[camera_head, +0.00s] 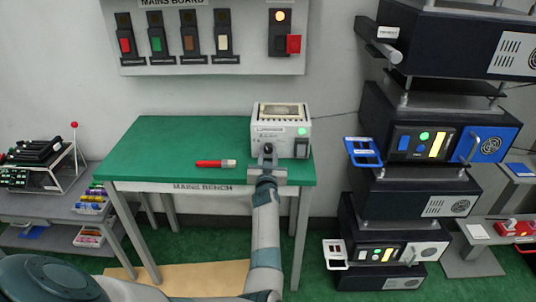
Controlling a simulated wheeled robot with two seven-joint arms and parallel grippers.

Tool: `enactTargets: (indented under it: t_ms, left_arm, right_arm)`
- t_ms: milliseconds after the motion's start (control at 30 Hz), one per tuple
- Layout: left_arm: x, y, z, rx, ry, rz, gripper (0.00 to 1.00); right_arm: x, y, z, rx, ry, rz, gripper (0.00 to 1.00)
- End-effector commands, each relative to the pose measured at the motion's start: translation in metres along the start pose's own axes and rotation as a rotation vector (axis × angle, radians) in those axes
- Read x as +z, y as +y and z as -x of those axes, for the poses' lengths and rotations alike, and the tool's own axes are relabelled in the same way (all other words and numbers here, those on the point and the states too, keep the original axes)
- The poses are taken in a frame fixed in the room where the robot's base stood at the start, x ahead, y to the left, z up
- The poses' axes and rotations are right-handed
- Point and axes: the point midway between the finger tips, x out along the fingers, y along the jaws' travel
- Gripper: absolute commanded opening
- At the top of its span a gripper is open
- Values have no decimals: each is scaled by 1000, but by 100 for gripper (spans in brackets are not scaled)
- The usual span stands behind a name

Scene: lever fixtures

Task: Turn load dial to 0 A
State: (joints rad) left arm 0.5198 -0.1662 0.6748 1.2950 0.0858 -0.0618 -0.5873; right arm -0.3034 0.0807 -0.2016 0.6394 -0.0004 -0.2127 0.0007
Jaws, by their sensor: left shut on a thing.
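A pale grey box (296,145) with a vented top, a small label and a green light stands at the right end of the green bench. My left gripper (267,156) is at the lower left of its front face, shut on what seems to be the load dial. The gripper covers the dial, so its pointer and scale cannot be read. My left arm reaches up to it from the bottom of the view. My right gripper is not in view.
A red tool with a pale end (211,163) lies on the green bench (165,145). The mains board (205,62) with several coloured switches hangs above. Stacked dark equipment (415,125) stands right; a grey side table (62,205) stands left.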

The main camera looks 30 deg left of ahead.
Motion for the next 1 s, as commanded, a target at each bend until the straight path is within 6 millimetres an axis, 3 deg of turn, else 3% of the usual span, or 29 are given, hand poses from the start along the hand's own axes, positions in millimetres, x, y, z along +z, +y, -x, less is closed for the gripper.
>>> enactTargets:
  t_ms: [600,1000]
  left_arm:
    - [-1,2,0,-1,0,460,5]
    - [-1,2,0,0,0,602,5]
  right_arm:
    - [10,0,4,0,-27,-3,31]
    - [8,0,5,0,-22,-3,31]
